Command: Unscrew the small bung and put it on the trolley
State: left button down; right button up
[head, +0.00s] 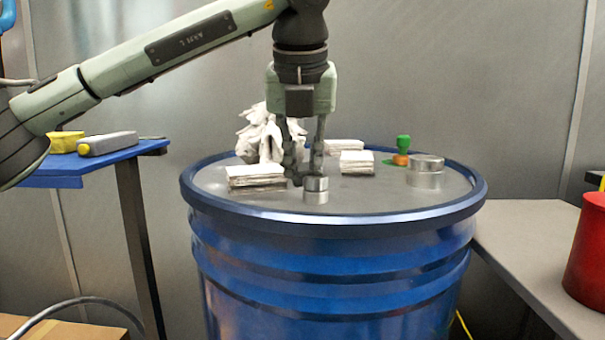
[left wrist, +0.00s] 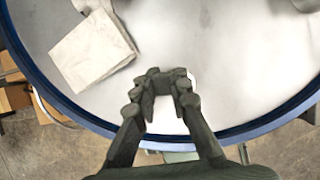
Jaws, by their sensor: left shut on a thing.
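The small bung (head: 316,192) is a short silver cylinder on the near part of the blue drum's grey lid (head: 370,200). My left gripper (head: 305,177) points down at it, with its fingertips low by the bung's top. The fingers are shut on the bung; the exact contact is hard to see. In the left wrist view the fingers (left wrist: 168,82) close around a pale patch, and I cannot tell bung from lid there. A blue-topped stand (head: 68,164) is at the left and a grey table (head: 530,235) at the right; I cannot tell which is the trolley. My right gripper is not in view.
A wider silver bung (head: 425,172) stands at the lid's right. White folded cloths (head: 256,178), a crumpled white cloth (head: 262,135) and a green-topped item (head: 403,142) lie around the gripper. A yellow item (head: 66,141) and a grey one (head: 107,143) occupy the blue top. A red container (head: 588,245) stands right.

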pick_arm(q)
jog(key=shift+s+f, duration=0.1)
jog(key=shift+f, duration=0.3)
jog(key=shift+n, duration=0.3)
jog(key=shift+r, duration=0.1)
jog(key=shift+r, duration=0.1)
jog(key=shift+r+p, duration=0.4)
jog(key=shift+r, duration=0.15)
jog(key=shift+r+p, duration=1.05)
jog(key=shift+r, duration=0.6)
jog(key=c, duration=1.4)
grip_release()
jog(key=shift+c, duration=0.2)
